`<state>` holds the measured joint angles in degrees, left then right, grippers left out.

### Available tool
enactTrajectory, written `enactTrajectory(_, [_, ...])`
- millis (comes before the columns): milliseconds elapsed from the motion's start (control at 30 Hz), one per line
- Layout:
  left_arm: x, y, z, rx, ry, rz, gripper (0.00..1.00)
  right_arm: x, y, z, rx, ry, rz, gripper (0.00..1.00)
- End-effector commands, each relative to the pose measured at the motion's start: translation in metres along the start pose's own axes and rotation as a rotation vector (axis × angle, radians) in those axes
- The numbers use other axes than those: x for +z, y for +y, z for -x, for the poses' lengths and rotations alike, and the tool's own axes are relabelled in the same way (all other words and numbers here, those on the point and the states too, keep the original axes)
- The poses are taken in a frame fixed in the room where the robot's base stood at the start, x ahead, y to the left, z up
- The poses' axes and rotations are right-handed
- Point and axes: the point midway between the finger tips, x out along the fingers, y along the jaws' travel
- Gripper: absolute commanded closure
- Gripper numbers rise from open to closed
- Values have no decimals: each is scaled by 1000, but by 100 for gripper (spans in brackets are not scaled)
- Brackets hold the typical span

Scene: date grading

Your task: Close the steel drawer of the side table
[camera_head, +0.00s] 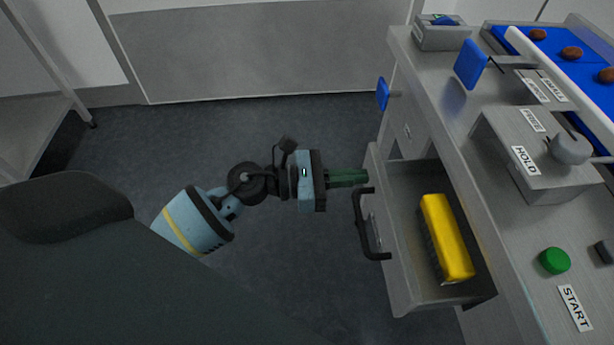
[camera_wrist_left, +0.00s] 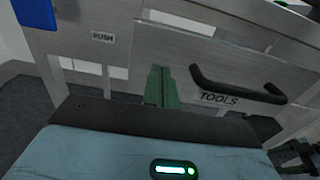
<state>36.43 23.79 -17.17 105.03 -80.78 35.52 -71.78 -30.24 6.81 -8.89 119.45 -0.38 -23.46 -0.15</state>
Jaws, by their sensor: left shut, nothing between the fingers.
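The steel drawer (camera_head: 402,290) of the side table (camera_head: 425,62) stands open in the head view, with a yellow block (camera_head: 447,238) inside. Its black handle (camera_head: 366,224) is on the front face. The handle (camera_wrist_left: 240,88) also shows in the left wrist view, above a TOOLS label. My left gripper (camera_head: 362,177) has green fingers, shut and empty, pointing at the drawer front near the handle's far end. In the left wrist view the fingers (camera_wrist_left: 161,88) are left of the handle; I cannot tell whether they touch the drawer.
A blue paddle (camera_head: 382,94) sticks out from the table's side beyond the drawer. A PUSH label (camera_wrist_left: 103,37) is on the steel front. On the table top are a HOLD box (camera_head: 540,170), a green button (camera_head: 554,261) and a blue belt with dates. The floor (camera_head: 260,125) left of the table is clear.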

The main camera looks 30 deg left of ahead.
Motion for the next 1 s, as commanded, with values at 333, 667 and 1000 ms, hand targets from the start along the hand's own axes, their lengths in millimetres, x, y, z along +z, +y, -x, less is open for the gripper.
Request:
enactTrajectory(333, [1, 0, -79, -1, -1, 0, 100, 4, 0, 1, -1, -8, -1, 38])
enactTrajectory(667, [0, 0, -113, 0, -1, 0, 100, 5, 0, 0, -1, -10, 0, 38])
enactTrajectory(1000, [1, 0, -117, 1, -2, 0, 100, 4, 0, 0, -1, -7, 1, 38])
